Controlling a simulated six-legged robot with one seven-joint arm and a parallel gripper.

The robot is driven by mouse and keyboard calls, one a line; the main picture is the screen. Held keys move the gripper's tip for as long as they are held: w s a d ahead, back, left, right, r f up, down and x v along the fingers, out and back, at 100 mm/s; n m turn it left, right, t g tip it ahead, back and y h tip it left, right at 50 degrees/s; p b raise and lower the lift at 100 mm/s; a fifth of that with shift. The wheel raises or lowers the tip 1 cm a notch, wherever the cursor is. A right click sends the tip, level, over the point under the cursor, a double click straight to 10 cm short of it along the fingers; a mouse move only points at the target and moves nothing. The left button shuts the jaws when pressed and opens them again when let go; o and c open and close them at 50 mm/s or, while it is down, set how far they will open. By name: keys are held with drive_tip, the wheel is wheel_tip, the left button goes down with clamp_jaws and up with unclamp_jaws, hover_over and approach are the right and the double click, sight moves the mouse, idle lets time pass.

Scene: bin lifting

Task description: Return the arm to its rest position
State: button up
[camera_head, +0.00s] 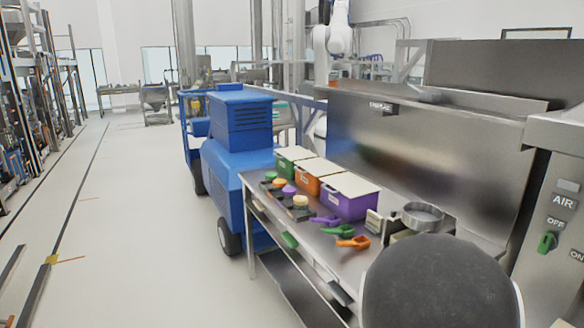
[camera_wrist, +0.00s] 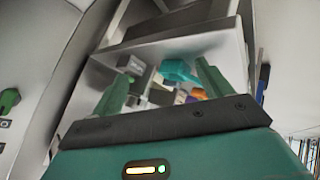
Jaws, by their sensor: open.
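My gripper (camera_wrist: 162,74) shows in the wrist view with its two green fingers spread apart. Nothing is held between them. Beyond the fingers are a teal thing (camera_wrist: 178,72) and small grey and orange things, too blurred to name. The gripper does not show in the head view. There, a steel table (camera_head: 345,262) holds a green bin (camera_head: 286,165), an orange bin (camera_head: 306,187) and a purple bin (camera_head: 345,206), all with pale lids and in a row. The near end of the table is hidden.
Purple, green (camera_head: 338,230) and orange scoops (camera_head: 353,243) lie before the bins, with a metal ring (camera_head: 423,215) to the right. A blue vehicle (camera_head: 232,140) stands behind the table's far end. An AIR panel (camera_head: 556,205) is at right. The floor (camera_head: 130,230) at left is largely open.

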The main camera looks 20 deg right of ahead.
drive_tip(key=a+r+t+y, duration=0.1)
drive_tip(key=a+r+y, duration=0.25)
drive_tip(key=a, duration=0.75)
drive_tip(key=a+r+y, duration=0.3)
drive_tip(key=a+r, duration=0.1)
drive_tip(key=a, duration=0.7)
drive_tip(key=s+a+r+n, duration=0.1)
drive_tip(key=s+a+r, duration=0.2)
drive_tip(key=s+a, duration=0.3)
drive_tip(key=s+a+r+n+g, duration=0.1)
drive_tip(key=s+a+r, duration=0.2)
drive_tip(key=s+a, duration=0.4)
drive_tip(key=shift+s+a, duration=0.25)
drive_tip(key=shift+a, duration=0.15)
drive_tip(key=shift+y, duration=0.25)
drive_tip(key=c, duration=0.9)
drive_tip(key=shift+d, duration=0.2)
